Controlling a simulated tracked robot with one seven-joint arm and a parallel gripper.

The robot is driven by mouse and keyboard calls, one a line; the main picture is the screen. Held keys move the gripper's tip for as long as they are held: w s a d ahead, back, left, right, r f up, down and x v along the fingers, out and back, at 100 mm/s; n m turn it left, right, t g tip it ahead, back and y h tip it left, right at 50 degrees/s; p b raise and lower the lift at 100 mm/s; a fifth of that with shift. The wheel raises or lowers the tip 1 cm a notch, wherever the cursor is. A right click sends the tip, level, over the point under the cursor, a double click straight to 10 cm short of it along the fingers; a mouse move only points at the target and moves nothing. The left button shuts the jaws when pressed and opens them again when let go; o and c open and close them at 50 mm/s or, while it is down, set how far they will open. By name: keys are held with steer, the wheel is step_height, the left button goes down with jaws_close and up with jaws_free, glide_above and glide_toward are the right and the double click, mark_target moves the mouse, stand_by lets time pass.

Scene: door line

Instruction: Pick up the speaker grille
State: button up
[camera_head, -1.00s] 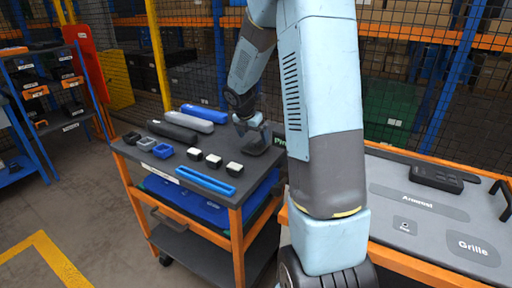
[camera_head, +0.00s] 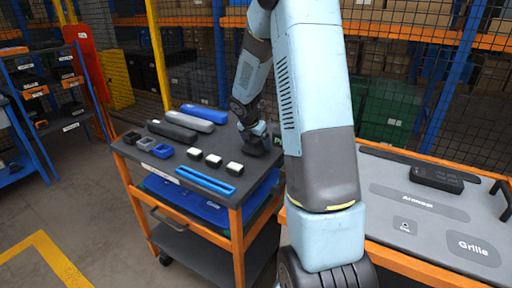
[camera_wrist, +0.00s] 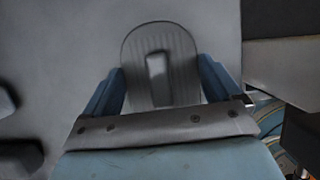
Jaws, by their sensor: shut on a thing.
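The speaker grille (camera_wrist: 135,50) is a dark grey, ribbed piece with a rounded end and a raised block in its middle. It shows between the two blue fingers of my gripper (camera_wrist: 160,66) in the wrist view. In the head view the grille (camera_head: 250,149) is a small dark shape at the right back part of the cart's grey top (camera_head: 160,170). My gripper (camera_head: 257,131) is above it, pointing down, and is shut on it. The grille appears to be at the cart top; I cannot tell if it is lifted.
To the right, a grey workbench has a labelled "Grille" patch (camera_head: 473,246) and a black device (camera_head: 437,178).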

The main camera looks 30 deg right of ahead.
mark_target(257, 140)
steer(key=shift+c, duration=0.3)
step_height(257, 140, up, 10)
steer(key=shift+r, duration=0.1)
stand_by(0.3)
steer(key=o, duration=0.6)
steer(key=c, duration=0.7)
